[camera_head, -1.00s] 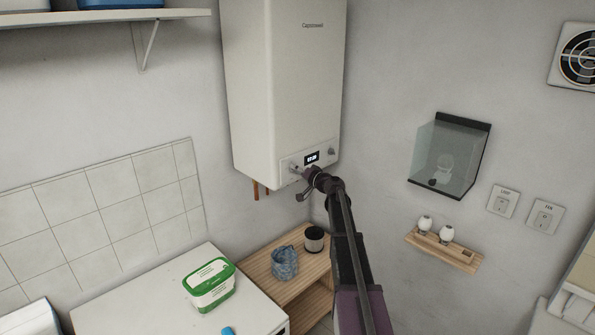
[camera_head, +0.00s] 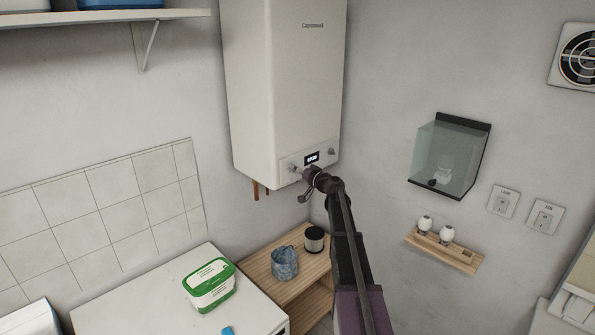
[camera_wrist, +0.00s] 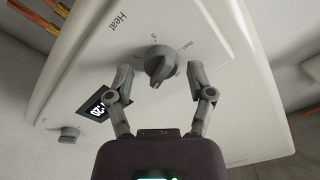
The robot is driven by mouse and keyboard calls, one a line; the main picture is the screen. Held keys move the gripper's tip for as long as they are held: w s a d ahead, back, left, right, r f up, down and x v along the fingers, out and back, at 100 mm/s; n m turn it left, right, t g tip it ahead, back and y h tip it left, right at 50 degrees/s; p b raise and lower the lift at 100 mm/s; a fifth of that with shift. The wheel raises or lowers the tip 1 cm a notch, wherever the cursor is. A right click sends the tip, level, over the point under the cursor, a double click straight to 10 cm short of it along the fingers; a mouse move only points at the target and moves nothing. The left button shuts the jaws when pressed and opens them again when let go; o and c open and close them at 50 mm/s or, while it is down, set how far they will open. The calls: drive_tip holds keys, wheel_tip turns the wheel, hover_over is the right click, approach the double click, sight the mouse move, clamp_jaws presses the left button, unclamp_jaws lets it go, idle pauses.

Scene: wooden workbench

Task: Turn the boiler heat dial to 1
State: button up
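The white boiler (camera_head: 285,80) hangs in the corner of the walls. Its grey heat dial (camera_wrist: 158,63) is on the lower panel, beside the printed word "Heat", in the wrist view. The dial's raised grip runs roughly up and down in that view; I cannot tell its exact setting. My gripper (camera_wrist: 160,76) is open, one finger on each side of the dial, with visible gaps between fingers and dial. In the head view my gripper (camera_head: 304,179) is at the boiler's bottom panel, its fingertips small and partly hidden.
A lit display (camera_wrist: 101,106) and a second knob (camera_wrist: 69,135) share the panel. Copper pipes (camera_head: 261,190) hang below the boiler. A glass-fronted box (camera_head: 440,160) and switches are on the right wall.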

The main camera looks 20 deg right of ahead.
drive_tip(key=shift+s, duration=0.15)
drive_tip(key=v, duration=1.2)
idle(0.7)
drive_tip(key=s+a+f+n+g, duration=0.1)
drive_tip(key=s+a+f+g, duration=0.25)
drive_tip(key=a, duration=0.45)
drive_tip(key=s+a+f+n+g+y+b, duration=0.1)
drive_tip(key=s+a+f+n+g, duration=0.15)
drive_tip(key=a+f, duration=0.4)
drive_tip(key=s+a+f+n+g, duration=0.1)
drive_tip(key=s+a+f+g, duration=0.25)
drive_tip(key=a, duration=0.65)
drive_tip(key=s+a+f+g+h, duration=0.2)
drive_tip(key=s, duration=0.4)
drive_tip(key=s+a+f+g+h+b, duration=0.1)
drive_tip(key=s+a+f+g+h, duration=0.1)
drive_tip(key=s, duration=0.5)
drive_tip(key=s+a+f+g+h, duration=0.3)
drive_tip(key=s, duration=0.4)
drive_tip(key=shift+s+f+b, duration=0.2)
drive_tip(key=shift+f+b, duration=0.15)
drive_tip(key=shift+m+g, duration=0.25)
